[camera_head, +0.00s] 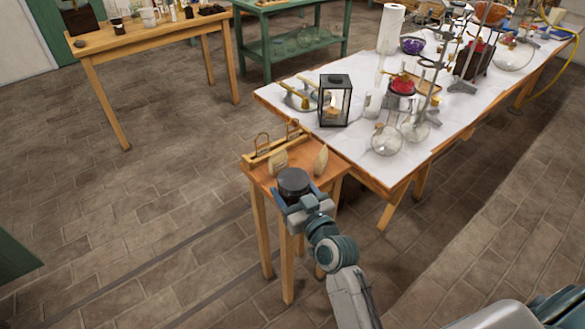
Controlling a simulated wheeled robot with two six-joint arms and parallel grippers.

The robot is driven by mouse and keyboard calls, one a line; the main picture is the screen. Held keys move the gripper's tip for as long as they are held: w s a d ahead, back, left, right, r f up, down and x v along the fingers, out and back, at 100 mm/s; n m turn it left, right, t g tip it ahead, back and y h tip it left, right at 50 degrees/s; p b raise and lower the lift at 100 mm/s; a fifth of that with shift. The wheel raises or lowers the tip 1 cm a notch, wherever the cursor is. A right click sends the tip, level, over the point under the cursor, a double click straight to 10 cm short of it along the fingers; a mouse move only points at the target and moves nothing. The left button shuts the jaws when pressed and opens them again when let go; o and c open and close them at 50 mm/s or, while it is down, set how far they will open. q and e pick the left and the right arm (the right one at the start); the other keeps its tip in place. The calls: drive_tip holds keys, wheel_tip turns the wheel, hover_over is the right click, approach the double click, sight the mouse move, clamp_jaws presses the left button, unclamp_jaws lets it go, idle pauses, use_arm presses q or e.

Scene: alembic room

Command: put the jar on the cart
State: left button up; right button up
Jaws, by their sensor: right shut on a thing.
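A dark round-lidded jar (293,181) is at the near side of a small wooden side table with orange-brown top (258,170). My right gripper (297,200) is shut on the jar from the near side; its fingers are partly hidden by the jar. I cannot tell whether the jar touches the tabletop. A green wheelless-looking stand with a lower shelf (290,47) is at the back; it may be the cart, but I cannot tell. My left gripper is not in view.
A long white-topped table (345,150) with glassware, a black lantern (335,100) and a paper towel roll (391,28) stands at the right. A wooden table (150,38) stands at the back left. The tiled floor at left is clear.

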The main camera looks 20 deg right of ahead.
drive_tip(key=w, duration=0.1)
drive_tip(key=w+d, duration=0.1)
drive_tip(key=w, duration=0.3)
drive_tip(key=shift+d+f, duration=0.2)
drive_tip(key=shift+d, duration=0.05)
drive_tip(key=w, duration=0.2)
drive_tip(key=w+d, duration=0.1)
drive_tip(key=w, duration=0.1)
drive_tip(key=w+f+b, duration=0.1)
drive_tip(key=w, duration=0.1)
drive_tip(key=shift+w+d, duration=0.15)
drive_tip(key=shift+d, duration=0.2)
wheel_tip(320, 180, down, 3)
drive_tip(key=b, duration=0.2)
drive_tip(key=shift+b, duration=0.4)
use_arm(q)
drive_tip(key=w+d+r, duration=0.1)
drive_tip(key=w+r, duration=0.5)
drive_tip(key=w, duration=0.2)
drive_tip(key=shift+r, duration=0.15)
use_arm(e)
drive_tip(key=shift+f, duration=0.1)
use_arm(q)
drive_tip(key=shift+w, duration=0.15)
